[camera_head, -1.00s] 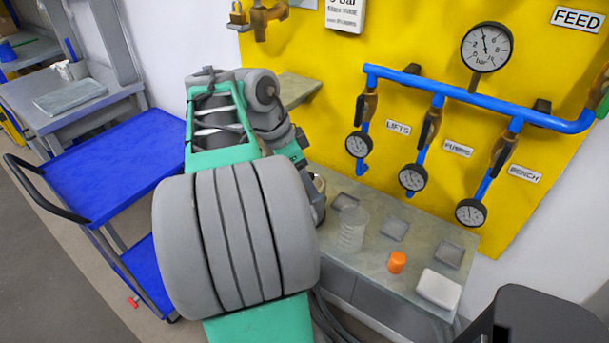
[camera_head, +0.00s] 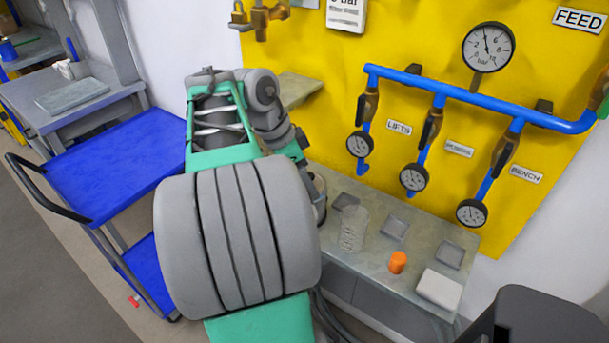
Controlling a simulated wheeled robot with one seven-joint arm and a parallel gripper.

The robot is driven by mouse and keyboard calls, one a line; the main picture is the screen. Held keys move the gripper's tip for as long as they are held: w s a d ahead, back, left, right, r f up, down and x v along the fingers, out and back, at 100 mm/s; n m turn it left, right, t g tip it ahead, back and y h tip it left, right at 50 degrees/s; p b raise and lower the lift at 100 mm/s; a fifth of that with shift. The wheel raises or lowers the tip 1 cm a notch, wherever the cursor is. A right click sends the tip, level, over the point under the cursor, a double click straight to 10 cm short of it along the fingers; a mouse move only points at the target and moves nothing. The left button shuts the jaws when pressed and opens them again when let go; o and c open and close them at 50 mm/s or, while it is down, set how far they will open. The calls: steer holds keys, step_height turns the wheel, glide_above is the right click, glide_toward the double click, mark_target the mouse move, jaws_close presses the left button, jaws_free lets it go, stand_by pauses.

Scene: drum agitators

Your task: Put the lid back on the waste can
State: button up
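A grey round can-like thing (camera_head: 319,196) with a pale rim shows at the left end of the bench, just right of my arm. My arm covers most of it, so I cannot tell whether it is the waste can or whether it is open. I can make out no lid. My arm rises through the middle of the view and bends over towards the bench.
The grey bench (camera_head: 375,262) holds a clear cylinder (camera_head: 353,229), an orange piece (camera_head: 398,262), a white block (camera_head: 439,288) and several small grey trays (camera_head: 394,228). A yellow gauge panel (camera_head: 330,90) stands behind. A blue cart (camera_head: 115,165) is left. A dark box-like shape (camera_head: 545,315) fills the lower right corner.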

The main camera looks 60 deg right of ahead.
steer(key=shift+f, duration=0.1)
stand_by(0.7)
steer(key=o, duration=1.4)
steer(key=shift+o, duration=0.2)
